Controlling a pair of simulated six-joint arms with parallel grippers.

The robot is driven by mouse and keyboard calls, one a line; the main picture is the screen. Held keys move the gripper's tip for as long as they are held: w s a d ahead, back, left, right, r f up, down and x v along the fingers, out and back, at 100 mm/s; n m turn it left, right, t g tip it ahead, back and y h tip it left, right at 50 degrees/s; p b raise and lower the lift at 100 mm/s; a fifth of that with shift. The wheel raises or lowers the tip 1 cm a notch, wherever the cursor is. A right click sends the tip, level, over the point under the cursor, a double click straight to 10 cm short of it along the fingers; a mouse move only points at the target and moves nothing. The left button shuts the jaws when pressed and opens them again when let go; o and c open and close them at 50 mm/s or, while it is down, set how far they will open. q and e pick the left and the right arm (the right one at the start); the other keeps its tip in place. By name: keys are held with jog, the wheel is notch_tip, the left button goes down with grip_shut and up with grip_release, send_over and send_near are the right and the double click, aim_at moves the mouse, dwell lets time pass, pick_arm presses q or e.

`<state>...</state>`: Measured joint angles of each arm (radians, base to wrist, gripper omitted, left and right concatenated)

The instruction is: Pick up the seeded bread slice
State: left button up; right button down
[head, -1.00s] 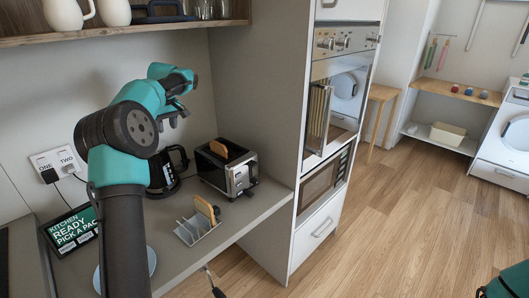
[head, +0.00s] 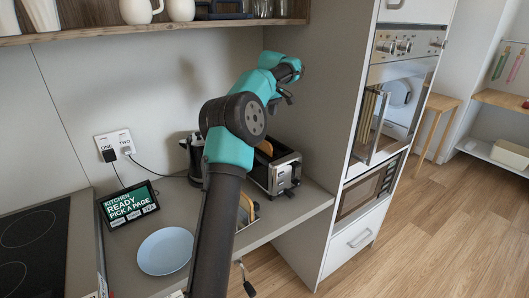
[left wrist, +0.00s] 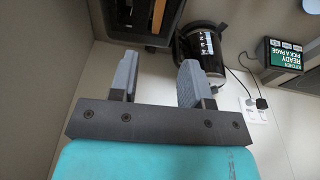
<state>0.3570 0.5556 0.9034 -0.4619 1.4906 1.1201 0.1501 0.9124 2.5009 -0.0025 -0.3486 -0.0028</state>
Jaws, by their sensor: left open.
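A brown bread slice (head: 265,147) stands in the toaster's slot, its top edge showing. It also shows in the left wrist view (left wrist: 159,14). Another slice (head: 248,203) stands in a wire rack on the counter, partly hidden by my left arm. I cannot tell from the crusts which slice is seeded. The silver and black toaster (head: 284,178) stands near the counter's right end. My left gripper (head: 288,97) is open and empty, above and apart from the toaster. Its two fingers show spread in the left wrist view (left wrist: 157,76). My right gripper is not in view.
A black kettle or coffee pot (left wrist: 203,50) stands left of the toaster, mostly behind my arm in the head view. A tablet (head: 130,205) and a pale blue plate (head: 165,250) are on the counter. A tall oven cabinet (head: 345,175) borders it at right; a shelf (head: 215,28) hangs above.

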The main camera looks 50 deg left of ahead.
pick_arm(q)
send_over(264, 144)
jog(key=f, duration=0.9)
jog(key=shift+w+a+f, duration=0.15)
jog(key=shift+w+f, duration=0.05)
jog(key=shift+w, duration=0.1)
jog(key=shift+f, duration=0.1)
jog(key=shift+a+f, duration=0.15)
jog(key=shift+f, duration=1.1)
jog(key=shift+a+f, duration=0.1)
jog(key=shift+f, duration=1.15)
jog(key=shift+f, duration=0.25)
grip_shut()
jog(key=shift+r, duration=0.15)
notch_tip(264, 144, up, 10)
jog(key=shift+r, duration=0.15)
